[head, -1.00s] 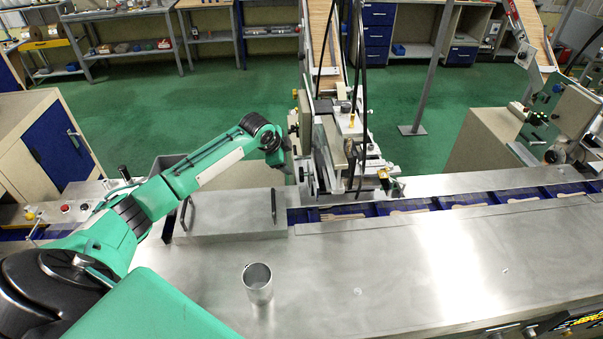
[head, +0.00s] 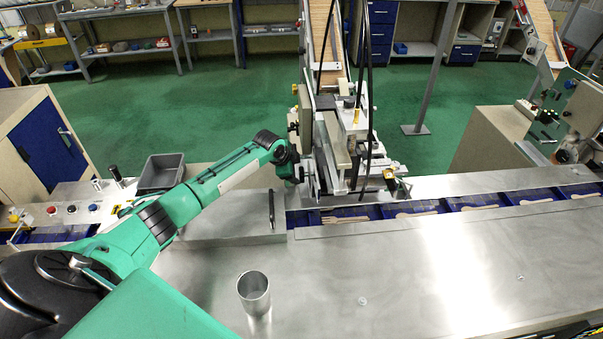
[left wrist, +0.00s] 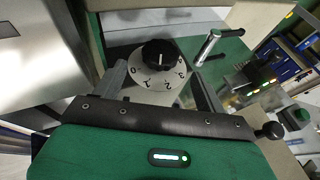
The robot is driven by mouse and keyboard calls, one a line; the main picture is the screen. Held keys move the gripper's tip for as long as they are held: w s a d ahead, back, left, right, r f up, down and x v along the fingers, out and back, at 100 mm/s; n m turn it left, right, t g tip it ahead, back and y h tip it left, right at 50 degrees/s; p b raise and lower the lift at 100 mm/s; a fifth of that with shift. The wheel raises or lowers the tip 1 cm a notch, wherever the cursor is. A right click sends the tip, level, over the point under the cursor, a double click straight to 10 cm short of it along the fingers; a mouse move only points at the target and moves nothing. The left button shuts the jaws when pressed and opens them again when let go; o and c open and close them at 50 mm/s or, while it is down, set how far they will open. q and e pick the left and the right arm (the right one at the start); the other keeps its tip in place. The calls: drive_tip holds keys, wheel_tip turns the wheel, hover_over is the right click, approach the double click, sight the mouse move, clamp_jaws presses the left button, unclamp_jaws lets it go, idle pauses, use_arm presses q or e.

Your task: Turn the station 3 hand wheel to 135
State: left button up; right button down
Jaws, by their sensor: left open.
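My left gripper (head: 300,172) reaches to the left side of the station machine (head: 335,150) behind the steel table. In the left wrist view its two fingers (left wrist: 160,88) stand apart, open and empty. Beyond and between them is a black knob (left wrist: 158,53) on a pale round dial (left wrist: 155,82) with printed numbers; 0, 1, 2 and 3 can be read. I cannot tell whether this is the station 3 hand wheel, and no 135 is legible. A silver handle (left wrist: 208,45) projects to the right of the dial. My right gripper is out of view.
A steel cup (head: 254,293) stands on the steel table (head: 400,275). A grey bin (head: 160,172) stands left.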

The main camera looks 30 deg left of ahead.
sight(301, 174)
use_arm(q)
drive_tip(key=shift+p+x, duration=0.4)
drive_tip(key=shift+x, duration=3.3)
drive_tip(key=shift+w, duration=0.1)
drive_tip(key=shift+c, duration=0.4)
